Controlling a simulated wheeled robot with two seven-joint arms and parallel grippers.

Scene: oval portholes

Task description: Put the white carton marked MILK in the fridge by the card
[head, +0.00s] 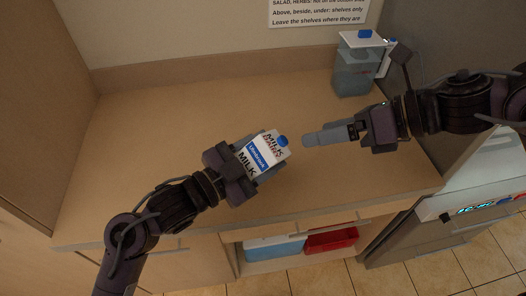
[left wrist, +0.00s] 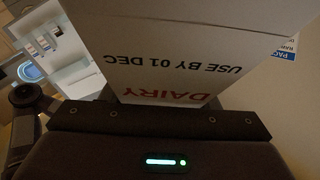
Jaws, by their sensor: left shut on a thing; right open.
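The white carton marked MILK (head: 265,152), with a blue cap and blue label, is held above the wooden counter. My left gripper (head: 262,163) is shut on it. In the left wrist view the carton (left wrist: 190,50) fills the top middle, showing DAIRY and USE BY 01 DEC upside down. My right gripper (head: 310,139) is open and empty, right of the carton. The card (head: 318,12) on the back wall is cut off at the top; its readable lines concern salad, herbs and shelves. A lit white shelved interior, apparently the fridge (left wrist: 75,52), shows in the left wrist view.
Blue (head: 275,248) and red (head: 331,240) bins sit below the counter (head: 180,110). The counter's left and middle are clear.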

